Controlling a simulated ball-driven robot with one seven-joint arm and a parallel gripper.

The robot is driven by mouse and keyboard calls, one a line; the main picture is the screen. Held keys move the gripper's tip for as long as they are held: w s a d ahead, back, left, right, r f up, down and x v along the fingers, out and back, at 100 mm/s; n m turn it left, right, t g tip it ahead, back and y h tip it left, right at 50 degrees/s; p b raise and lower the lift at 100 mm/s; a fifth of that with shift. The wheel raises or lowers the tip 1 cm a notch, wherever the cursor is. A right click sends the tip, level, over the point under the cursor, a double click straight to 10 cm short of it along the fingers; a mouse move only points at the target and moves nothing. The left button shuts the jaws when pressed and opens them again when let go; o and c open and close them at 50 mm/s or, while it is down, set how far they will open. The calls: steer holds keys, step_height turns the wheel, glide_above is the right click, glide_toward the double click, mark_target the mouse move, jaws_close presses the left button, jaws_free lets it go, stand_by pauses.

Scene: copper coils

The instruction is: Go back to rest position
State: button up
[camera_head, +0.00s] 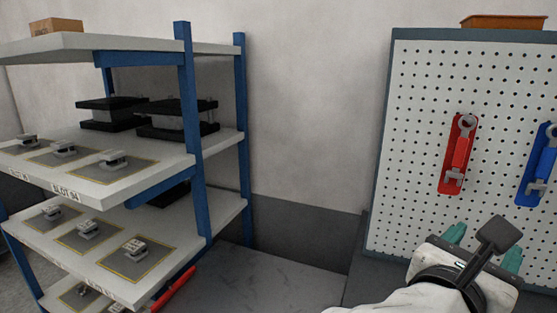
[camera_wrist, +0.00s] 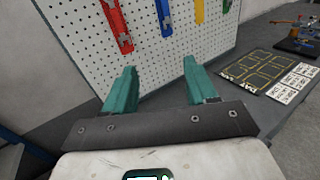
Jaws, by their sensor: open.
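My gripper (camera_wrist: 163,90) shows in the wrist view with its two teal fingers spread apart and nothing between them. The fingers point toward a white pegboard (camera_wrist: 85,30). In the head view my gripper (camera_head: 482,250) is at the lower right, in front of the pegboard's lower part, and a dark bracket on my wrist partly hides it. No copper coil can be made out with certainty in either view.
A blue-post shelf (camera_head: 187,100) with grey boards, small metal parts and black stacked units stands at left. Red (camera_head: 457,155) and blue (camera_head: 540,165) tools hang on the pegboard. A dark bench (camera_wrist: 265,115) with a yellow-marked mat (camera_wrist: 262,77) lies right in the wrist view.

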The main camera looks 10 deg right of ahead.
step_height(320, 180, down, 28)
steer(key=s+a+m+g+y, duration=0.2)
steer(key=m+g+y, duration=0.1)
steer(key=m+y, duration=0.8)
steer(key=s+a+f+m+g+y, duration=0.2)
steer(key=s+f+m+g+y, duration=0.1)
steer(key=s+f+m, duration=0.9)
steer(key=s+f+y, duration=0.1)
steer(key=s+f, duration=0.3)
steer(key=shift+s+g+y, duration=0.15)
steer(key=shift+g+y, duration=0.25)
